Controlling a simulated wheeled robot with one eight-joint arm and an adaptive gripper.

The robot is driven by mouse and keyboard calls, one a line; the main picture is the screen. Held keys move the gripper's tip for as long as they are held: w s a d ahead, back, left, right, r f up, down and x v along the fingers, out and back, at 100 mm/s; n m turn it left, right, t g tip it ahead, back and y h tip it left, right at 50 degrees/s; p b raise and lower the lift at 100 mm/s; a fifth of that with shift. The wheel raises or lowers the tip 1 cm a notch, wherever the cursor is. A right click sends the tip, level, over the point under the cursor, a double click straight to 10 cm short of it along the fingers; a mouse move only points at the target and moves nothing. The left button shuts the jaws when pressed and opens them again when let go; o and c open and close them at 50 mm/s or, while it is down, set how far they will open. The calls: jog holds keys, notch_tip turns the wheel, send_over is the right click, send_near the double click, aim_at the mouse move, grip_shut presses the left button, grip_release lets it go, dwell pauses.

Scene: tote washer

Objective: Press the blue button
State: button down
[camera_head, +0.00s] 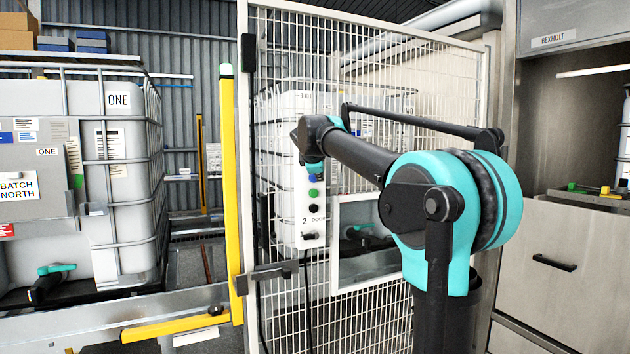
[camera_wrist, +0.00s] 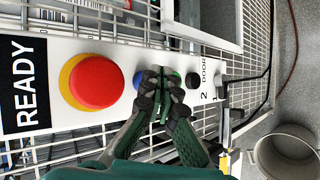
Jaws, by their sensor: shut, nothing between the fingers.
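A white control panel (camera_head: 312,228) hangs on the mesh fence. In the wrist view the panel (camera_wrist: 55,115) carries a large red button (camera_wrist: 96,82) on a yellow ring, a blue button (camera_wrist: 138,79), a green button (camera_wrist: 174,76) and a black button (camera_wrist: 192,80) in a row. My gripper (camera_wrist: 158,76) is shut and empty, its fingertips over the panel between the blue and green buttons. They partly cover both; I cannot tell whether they touch. In the head view the blue button (camera_head: 314,178) shows just below my gripper (camera_head: 314,168).
A black "READY" label (camera_wrist: 23,83) is at one panel end, a dark lever (camera_wrist: 228,90) beyond the other. Mesh fence (camera_head: 280,325) surrounds the panel. A yellow post (camera_head: 229,180) stands left of it. A grey round bin (camera_wrist: 285,150) sits on the floor.

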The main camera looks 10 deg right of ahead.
jog(key=s, duration=0.2)
jog(key=s+d, duration=0.1)
jog(key=s, duration=0.1)
jog(key=shift+d, duration=0.15)
dwell(0.5)
jog(key=s+d+f+m+g, duration=0.2)
jog(key=s+f+m, duration=0.2)
jog(key=s+f, duration=0.55)
jog(key=s+d+f+m+g, duration=0.2)
jog(key=s+d+f+m, duration=0.15)
jog(key=f, duration=1.15)
jog(key=s+a+f+m+g+y, duration=0.2)
jog(key=s+f+m, duration=0.6)
jog(key=s+f, duration=1.6)
jog(key=shift+s+f+m+g+y, duration=0.35)
jog(key=shift+s+g+y, duration=0.2)
jog(key=shift+s, duration=0.4)
